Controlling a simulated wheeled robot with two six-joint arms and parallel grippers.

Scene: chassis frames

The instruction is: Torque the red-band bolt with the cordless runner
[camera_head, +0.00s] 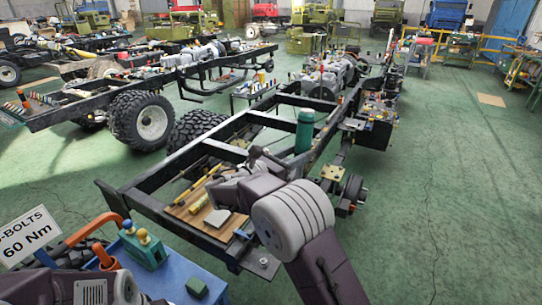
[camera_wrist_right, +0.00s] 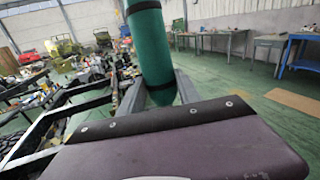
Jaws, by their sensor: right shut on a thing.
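A green cylinder with dark bands (camera_head: 304,130), which looks like the body of the cordless runner, stands upright above the near chassis frame. It also shows in the right wrist view (camera_wrist_right: 147,50), between grey fingers. My right gripper (camera_wrist_right: 160,95) is shut on it; in the head view my own wrist partly hides the fingers. The runner's lower end is hidden. I cannot make out the red-band bolt for certain; a small red spot shows near the hub (camera_head: 353,190) on the frame's right side. My left arm shows at the bottom left, its gripper out of view.
The near chassis frame (camera_head: 160,178) carries a wooden board (camera_head: 196,208) with yellow tools. A blue cart (camera_head: 180,275) at the lower left holds a green block (camera_head: 146,248) and a sign (camera_head: 29,238) reading "-BOLTS 60 Nm". Green floor at the right is mostly clear.

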